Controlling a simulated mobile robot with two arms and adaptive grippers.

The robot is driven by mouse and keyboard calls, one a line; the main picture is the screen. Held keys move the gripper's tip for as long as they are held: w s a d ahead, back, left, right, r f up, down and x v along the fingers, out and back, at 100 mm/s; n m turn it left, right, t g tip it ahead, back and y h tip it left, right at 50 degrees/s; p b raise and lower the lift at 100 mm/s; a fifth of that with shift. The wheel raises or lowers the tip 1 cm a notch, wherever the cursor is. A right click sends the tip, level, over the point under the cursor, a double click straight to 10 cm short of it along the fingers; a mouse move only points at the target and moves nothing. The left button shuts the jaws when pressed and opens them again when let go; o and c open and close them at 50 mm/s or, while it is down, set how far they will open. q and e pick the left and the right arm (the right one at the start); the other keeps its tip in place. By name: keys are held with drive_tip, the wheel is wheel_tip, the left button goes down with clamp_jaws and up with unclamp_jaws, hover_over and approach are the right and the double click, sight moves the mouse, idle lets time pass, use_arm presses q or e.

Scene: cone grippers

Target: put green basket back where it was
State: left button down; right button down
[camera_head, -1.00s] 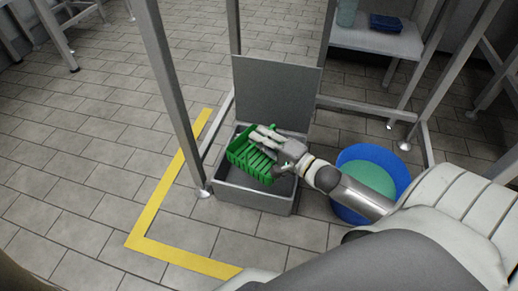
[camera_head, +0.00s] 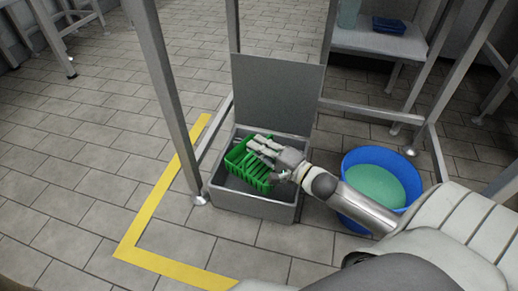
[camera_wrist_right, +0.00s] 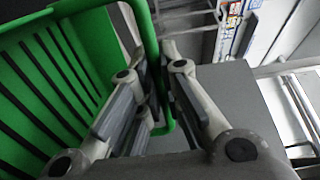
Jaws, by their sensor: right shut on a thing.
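The green basket (camera_head: 247,168) is slatted and tilted, in or just above the open grey box (camera_head: 252,204) on the floor. The box's lid (camera_head: 277,92) stands upright at its back. My right gripper (camera_head: 259,146) is shut on the basket's rim. In the right wrist view the basket (camera_wrist_right: 45,85) fills the left side, with its green rim between the fingers (camera_wrist_right: 160,95). I cannot tell whether the basket touches the box floor. My left gripper is not in view.
A blue tub (camera_head: 350,165) with green contents stands right of the box. Metal posts (camera_head: 168,90) rise around the box. Yellow tape (camera_head: 150,215) marks the floor at left. A shelf (camera_head: 380,40) at the back holds a small blue basket (camera_head: 389,25).

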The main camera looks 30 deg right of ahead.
drive_tip(key=shift+f, duration=0.15)
drive_tip(key=c, duration=1.6)
unclamp_jaws()
